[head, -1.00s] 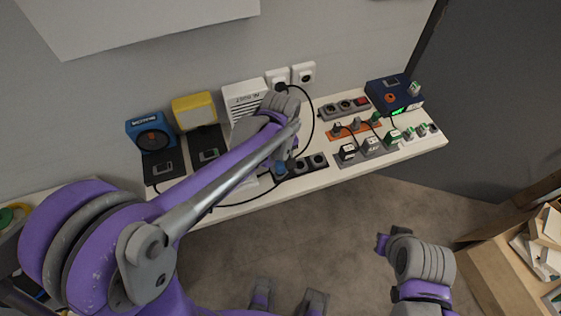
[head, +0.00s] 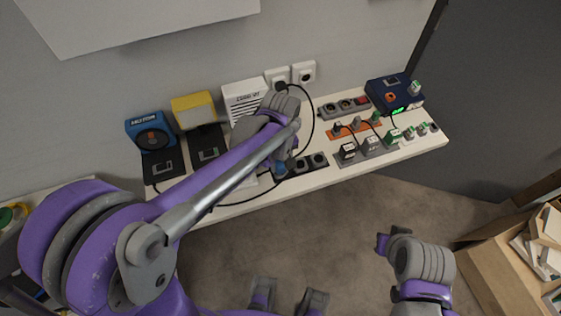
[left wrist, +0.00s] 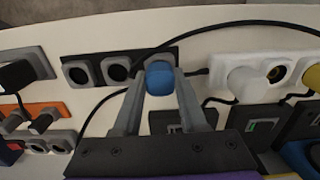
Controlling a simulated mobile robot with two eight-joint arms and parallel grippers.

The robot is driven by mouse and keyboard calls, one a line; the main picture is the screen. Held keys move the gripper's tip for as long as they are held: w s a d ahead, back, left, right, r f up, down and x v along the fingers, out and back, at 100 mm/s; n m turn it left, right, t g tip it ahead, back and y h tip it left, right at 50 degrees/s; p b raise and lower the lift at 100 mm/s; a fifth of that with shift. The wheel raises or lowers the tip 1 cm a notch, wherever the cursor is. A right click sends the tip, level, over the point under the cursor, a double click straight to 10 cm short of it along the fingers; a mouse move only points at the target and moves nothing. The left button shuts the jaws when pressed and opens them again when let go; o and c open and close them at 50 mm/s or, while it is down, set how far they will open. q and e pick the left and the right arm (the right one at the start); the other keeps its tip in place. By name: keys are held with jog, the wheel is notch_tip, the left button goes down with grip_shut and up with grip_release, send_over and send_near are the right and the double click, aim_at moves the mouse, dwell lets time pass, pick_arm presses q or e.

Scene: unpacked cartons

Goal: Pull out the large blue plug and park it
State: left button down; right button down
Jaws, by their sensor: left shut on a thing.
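The large blue plug (left wrist: 160,78) sits between the fingers of my left gripper (left wrist: 160,84) in the left wrist view. The gripper is shut on it. The plug is over the end position of a dark socket strip (left wrist: 96,69); its underside is hidden, so I cannot tell whether it is seated. Two empty round sockets of the strip show beside it. In the head view the blue plug (head: 281,169) shows at the left end of the strip (head: 309,161), below my left arm.
Other strips with plugs (head: 368,144) stand to the right on the white shelf (head: 330,180). A dark blue box (head: 390,92) stands at the right end. Blue and yellow devices (head: 192,110) stand at left. Black cables cross the shelf near the gripper.

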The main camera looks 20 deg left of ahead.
aim_at(281, 163)
pick_arm(q)
jog(key=shift+f, duration=0.25)
jog(key=shift+c, duration=1.9)
grip_release()
notch_tip(281, 163, up, 11)
jog(key=shift+p, duration=0.4)
